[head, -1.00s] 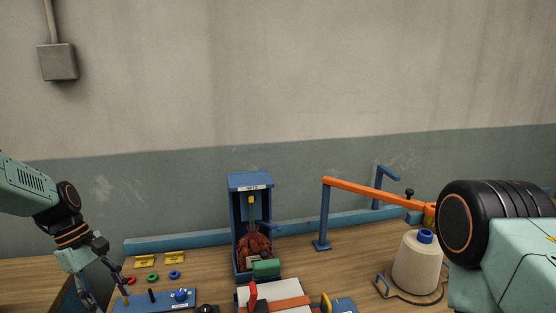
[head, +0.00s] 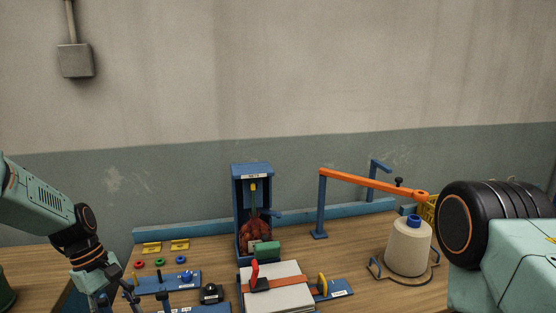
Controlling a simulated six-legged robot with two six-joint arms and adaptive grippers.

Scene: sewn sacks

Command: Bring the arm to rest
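My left arm comes in from the left, and its gripper (head: 112,300) hangs down at the bottom edge by the blue peg board (head: 168,284). Its fingers are partly cut off by the frame, so I cannot tell whether they are open. My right arm fills the lower right corner with a black joint and a green link; its gripper is out of view. A blue upright box (head: 252,170) holds a reddish-brown netted sack (head: 254,234).
An orange bar (head: 370,185) on blue posts spans the right side. A cream thread cone (head: 408,248) stands below it. A white block with an orange strap (head: 284,284) lies front centre. Small rings (head: 160,262) and yellow pieces (head: 152,247) lie left. Bare wood shows between.

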